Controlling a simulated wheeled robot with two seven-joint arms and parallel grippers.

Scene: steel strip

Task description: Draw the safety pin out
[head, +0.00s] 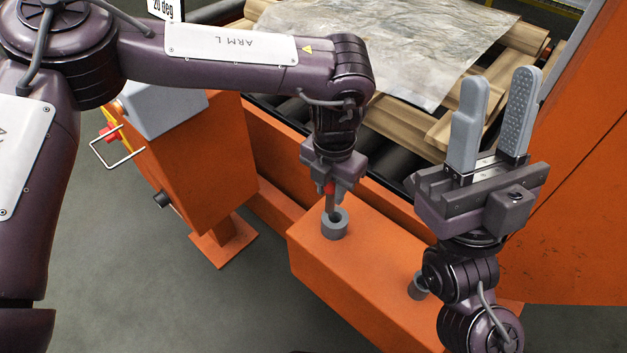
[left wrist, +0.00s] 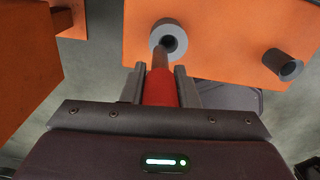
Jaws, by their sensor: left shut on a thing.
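The safety pin has a red grip (left wrist: 163,88) and a steel shaft (left wrist: 160,58); in the head view the shaft (head: 331,204) points down at a grey collar (head: 334,226) on the orange housing. The collar also shows in the left wrist view (left wrist: 158,36). The shaft's lower end meets the collar's dark hole; how deep it sits I cannot tell. My left gripper (head: 331,186) is shut on the red grip, just above the collar; its fingers also show in the left wrist view (left wrist: 161,85). My right gripper (head: 499,80) points up, open and empty, at the right.
The orange housing (head: 350,268) bears a second grey collar (head: 416,288), partly behind my right arm. Behind are dark rollers (head: 292,113) and a metal sheet (head: 395,45) on timber. An orange cabinet with a wire handle (head: 112,150) stands left. An orange wall (head: 575,200) stands right.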

